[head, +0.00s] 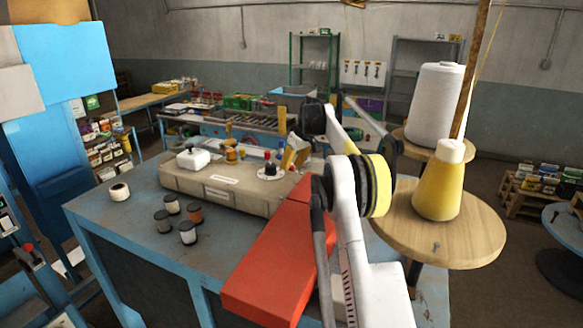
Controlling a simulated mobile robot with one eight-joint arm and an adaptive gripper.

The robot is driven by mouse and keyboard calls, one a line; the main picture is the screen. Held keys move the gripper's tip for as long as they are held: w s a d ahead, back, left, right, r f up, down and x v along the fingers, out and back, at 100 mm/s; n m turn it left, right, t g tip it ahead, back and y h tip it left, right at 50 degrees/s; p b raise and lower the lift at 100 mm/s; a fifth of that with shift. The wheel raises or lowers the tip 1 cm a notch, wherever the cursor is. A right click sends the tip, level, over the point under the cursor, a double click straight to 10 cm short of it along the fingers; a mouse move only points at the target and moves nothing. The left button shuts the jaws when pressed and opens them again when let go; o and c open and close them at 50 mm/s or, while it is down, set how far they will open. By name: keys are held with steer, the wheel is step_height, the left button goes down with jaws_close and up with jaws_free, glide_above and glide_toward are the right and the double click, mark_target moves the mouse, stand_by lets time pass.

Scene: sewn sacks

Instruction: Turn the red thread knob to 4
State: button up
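The tan machine body (217,190) lies along the blue table. On its top right part is a small round white dial (261,177) with a small red-topped knob (268,158) and dark parts at its middle. The dial's numbers and the knob's pointer are too small to read. My arm comes up from the lower right and bends down towards the machine. My gripper (294,152) seems to be at its end, just right of the dial. Its fingers are small and partly hidden, and I see no clear contact with the knob.
Several dark-capped thread spools (187,232) and a white roll (119,191) stand at the table's left. A white lidded box (193,159) sits on the machine. A round wooden stand (465,237) with a yellow cone (440,185) and white cone (433,105) is close right.

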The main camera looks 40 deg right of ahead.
steer(key=shift+r, duration=0.1)
steer(key=v, duration=1.2)
